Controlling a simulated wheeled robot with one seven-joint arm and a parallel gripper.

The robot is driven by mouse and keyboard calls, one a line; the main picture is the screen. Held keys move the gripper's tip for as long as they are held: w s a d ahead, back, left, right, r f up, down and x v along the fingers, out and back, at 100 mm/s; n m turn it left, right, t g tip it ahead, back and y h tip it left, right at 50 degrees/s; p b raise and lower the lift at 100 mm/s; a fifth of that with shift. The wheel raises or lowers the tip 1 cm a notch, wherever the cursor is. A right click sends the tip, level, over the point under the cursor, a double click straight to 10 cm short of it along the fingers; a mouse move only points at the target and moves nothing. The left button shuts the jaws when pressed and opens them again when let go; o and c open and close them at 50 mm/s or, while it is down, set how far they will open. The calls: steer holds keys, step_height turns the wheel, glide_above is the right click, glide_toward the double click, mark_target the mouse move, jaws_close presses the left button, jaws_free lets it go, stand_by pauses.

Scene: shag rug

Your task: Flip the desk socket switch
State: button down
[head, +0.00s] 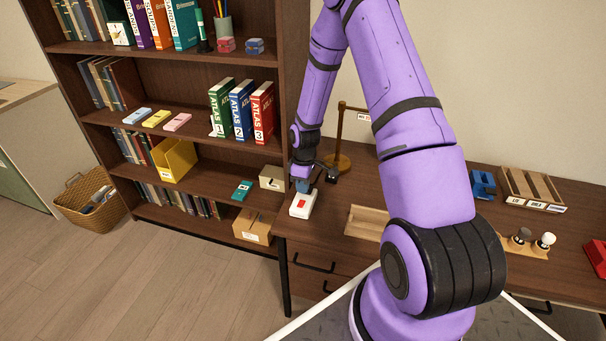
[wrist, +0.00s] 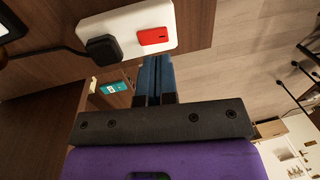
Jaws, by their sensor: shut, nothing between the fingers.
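The desk socket (head: 302,204) is a white block with a red switch (head: 301,202) at the left end of the desk. In the wrist view the white socket (wrist: 126,22) fills the top, with a black plug (wrist: 103,48) in it and the red switch (wrist: 153,36) on its right part. My gripper (head: 303,186) is just above the socket in the head view. In the wrist view my gripper's blue fingers (wrist: 154,72) are together and empty, their tips close to the socket's edge below the switch. I cannot tell whether they touch it.
A brass stand (head: 340,162) stands behind the socket. A wooden tray (head: 367,222) lies to its right on the desk. A shelf unit (head: 200,205) with books and boxes stands to the left. The floor (head: 190,280) in front of it is clear.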

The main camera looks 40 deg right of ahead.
mark_target(301, 205)
steer(key=shift+s+a+f, duration=0.1)
steer(key=shift+a+f, duration=0.05)
steer(key=shift+f, duration=1.2)
steer(key=shift+s+a+f, duration=0.1)
steer(key=shift+a+f, duration=0.05)
steer(key=shift+f, duration=1.2)
